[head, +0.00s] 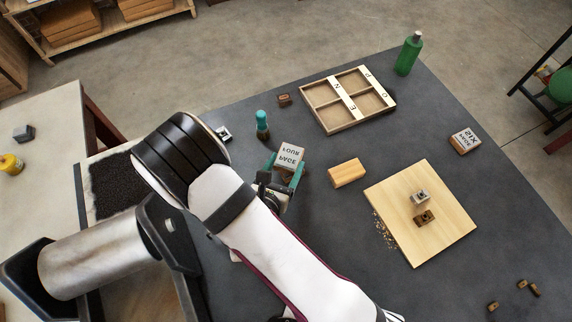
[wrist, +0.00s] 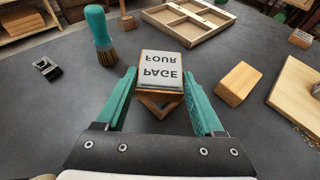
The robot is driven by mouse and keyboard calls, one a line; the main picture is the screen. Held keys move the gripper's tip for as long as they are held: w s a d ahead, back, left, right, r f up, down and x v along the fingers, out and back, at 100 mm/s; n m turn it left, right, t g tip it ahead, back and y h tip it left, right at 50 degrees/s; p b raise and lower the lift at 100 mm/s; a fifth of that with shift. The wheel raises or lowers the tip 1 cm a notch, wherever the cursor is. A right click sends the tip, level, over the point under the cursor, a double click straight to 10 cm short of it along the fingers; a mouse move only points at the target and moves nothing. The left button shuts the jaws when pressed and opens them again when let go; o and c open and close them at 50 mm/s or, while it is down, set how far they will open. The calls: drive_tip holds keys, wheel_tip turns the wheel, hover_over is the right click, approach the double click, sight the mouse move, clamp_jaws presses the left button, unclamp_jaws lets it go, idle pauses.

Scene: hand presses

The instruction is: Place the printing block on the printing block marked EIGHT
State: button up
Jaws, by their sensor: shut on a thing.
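My gripper (head: 283,178) is shut on a printing block (head: 290,155) with a pale top whose upside-down letters read PAGE FOUR. In the wrist view the block (wrist: 160,72) sits between the green fingertips. I can read EIGHT on no block.
A divided wooden tray (head: 311,105), a green bottle (head: 409,54) and a teal-handled brush (head: 262,126) stand toward the back. A plain wooden block (head: 347,173) and a pale board (head: 440,235) with small pieces lie at right.

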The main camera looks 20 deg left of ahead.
drive_tip(key=shift+f, duration=0.65)
drive_tip(key=shift+f, duration=0.15)
drive_tip(key=o, duration=1.4)
drive_tip(key=shift+o, duration=0.2)
